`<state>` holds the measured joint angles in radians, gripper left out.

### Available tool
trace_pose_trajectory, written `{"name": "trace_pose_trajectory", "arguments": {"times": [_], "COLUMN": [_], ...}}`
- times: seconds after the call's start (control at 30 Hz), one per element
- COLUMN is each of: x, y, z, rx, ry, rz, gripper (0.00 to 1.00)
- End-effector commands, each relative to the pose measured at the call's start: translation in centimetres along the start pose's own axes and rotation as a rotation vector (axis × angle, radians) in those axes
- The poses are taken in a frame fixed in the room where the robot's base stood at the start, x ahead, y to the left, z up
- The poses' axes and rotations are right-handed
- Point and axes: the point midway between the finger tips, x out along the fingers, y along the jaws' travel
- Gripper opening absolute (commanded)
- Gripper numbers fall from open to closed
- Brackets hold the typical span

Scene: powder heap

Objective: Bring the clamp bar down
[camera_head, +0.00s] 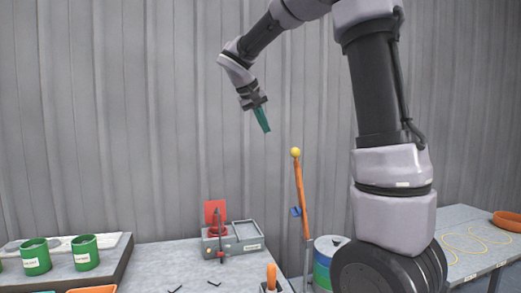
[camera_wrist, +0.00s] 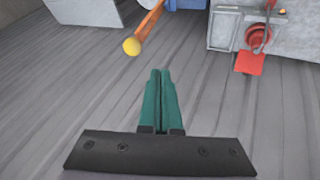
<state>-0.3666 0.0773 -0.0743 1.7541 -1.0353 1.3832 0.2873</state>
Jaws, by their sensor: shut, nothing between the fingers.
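A long orange bar (camera_head: 303,195) with a yellow ball knob (camera_head: 295,152) at its top stands nearly upright, leaning slightly. A small blue piece sits partway up it. The orange bar (camera_wrist: 150,20) and yellow knob (camera_wrist: 132,46) also show in the wrist view, ahead of my fingertips. No label shows whether this is the clamp bar. My gripper (camera_head: 263,120) hangs in the air above and left of the knob, apart from it. Its green fingers (camera_wrist: 160,95) are shut and empty. The bar's lower end is hidden in the head view behind the table area.
A grey device (camera_head: 233,240) with a raised red plate (camera_head: 215,212) stands on the grey table (camera_head: 190,262). An orange handle (camera_head: 271,277) rises at the table's front. Green cups (camera_head: 85,252) stand left. A blue and green drum (camera_head: 322,262) is right of the bar. A corrugated wall is behind.

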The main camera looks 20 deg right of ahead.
Motion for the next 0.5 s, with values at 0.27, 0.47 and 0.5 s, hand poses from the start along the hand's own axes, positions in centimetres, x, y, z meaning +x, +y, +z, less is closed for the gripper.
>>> {"name": "trace_pose_trajectory", "arguments": {"times": [0.27, 0.47, 0.5], "x": [3.3, 7.7, 8.5], "y": [0.0, 0.0, 0.0], "z": [-0.1, -0.1, -0.1], "rx": [-0.002, -0.003, -0.002], "ry": [-0.001, -0.002, -0.002], "rz": [0.010, 0.009, 0.009], "gripper": [0.00, 0.00, 0.00]}}
